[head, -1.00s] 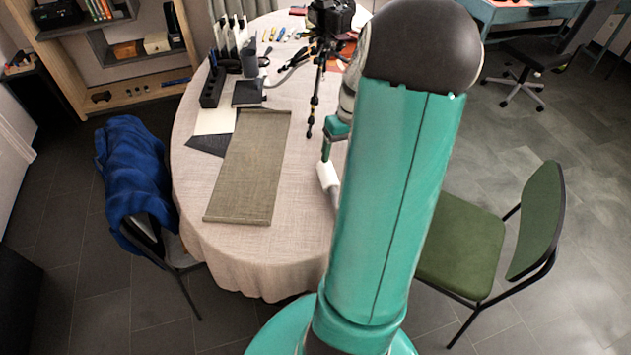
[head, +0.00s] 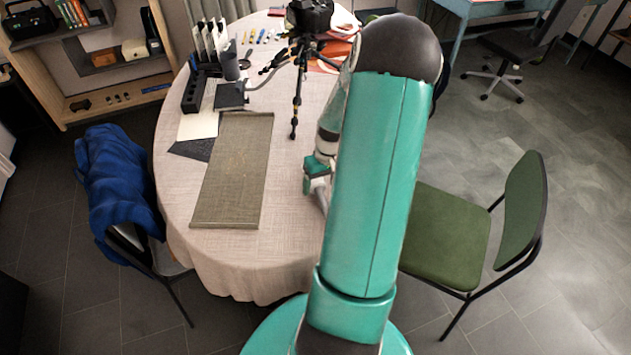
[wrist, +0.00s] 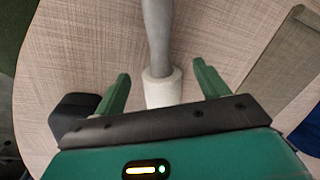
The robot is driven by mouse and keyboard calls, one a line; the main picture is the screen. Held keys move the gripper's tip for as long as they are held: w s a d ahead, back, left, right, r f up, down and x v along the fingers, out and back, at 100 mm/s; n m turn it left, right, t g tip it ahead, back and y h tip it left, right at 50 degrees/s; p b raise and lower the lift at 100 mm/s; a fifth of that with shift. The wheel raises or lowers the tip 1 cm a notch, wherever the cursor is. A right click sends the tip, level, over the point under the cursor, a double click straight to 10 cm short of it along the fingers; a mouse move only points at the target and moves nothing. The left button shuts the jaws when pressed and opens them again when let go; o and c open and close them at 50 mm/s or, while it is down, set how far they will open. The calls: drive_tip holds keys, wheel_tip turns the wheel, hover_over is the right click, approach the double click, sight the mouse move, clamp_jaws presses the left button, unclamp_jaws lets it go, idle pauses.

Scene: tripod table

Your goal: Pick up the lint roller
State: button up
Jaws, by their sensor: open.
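The lint roller has a white roll (wrist: 163,88) and a grey handle (wrist: 157,32). In the wrist view it lies on the pale tablecloth, with the roll nearest me and the handle running away to the top edge. My gripper (wrist: 161,72) is open, its two green fingers on either side of the roll with a gap at each side. Nothing is held. In the head view my gripper (head: 314,182) is low over the right part of the table, and my arm and gripper hide most of the roller.
A black tripod with a camera (head: 298,75) stands on the table (head: 285,235) beyond my gripper. An olive mat (head: 233,170) lies to the left. Dark organizers and papers are at the back left. A green chair (head: 450,235) stands at the right, a chair with blue cloth (head: 115,185) at the left.

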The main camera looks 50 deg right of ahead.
drive_tip(key=shift+a+f, duration=0.1)
drive_tip(key=shift+f, duration=0.5)
drive_tip(key=c, duration=1.1)
drive_tip(key=shift+r, duration=0.15)
drive_tip(key=shift+r, duration=0.6)
drive_tip(key=s+r, duration=0.1)
drive_tip(key=r, duration=0.1)
drive_tip(key=s+a+r, duration=0.1)
drive_tip(key=r, duration=0.2)
drive_tip(key=s+a+r, duration=0.1)
drive_tip(key=s+r, duration=0.1)
drive_tip(key=shift+a+r, duration=0.2)
drive_tip(key=shift+r, duration=0.05)
drive_tip(key=s+a+r, duration=0.1)
drive_tip(key=s, duration=0.1)
drive_tip(key=s+a+r, duration=0.1)
drive_tip(key=s+a, duration=0.1)
drive_tip(key=s, duration=0.1)
drive_tip(key=s+a+r, duration=0.1)
drive_tip(key=s+r, duration=0.1)
drive_tip(key=s, duration=0.1)
drive_tip(key=shift+a, duration=0.4)
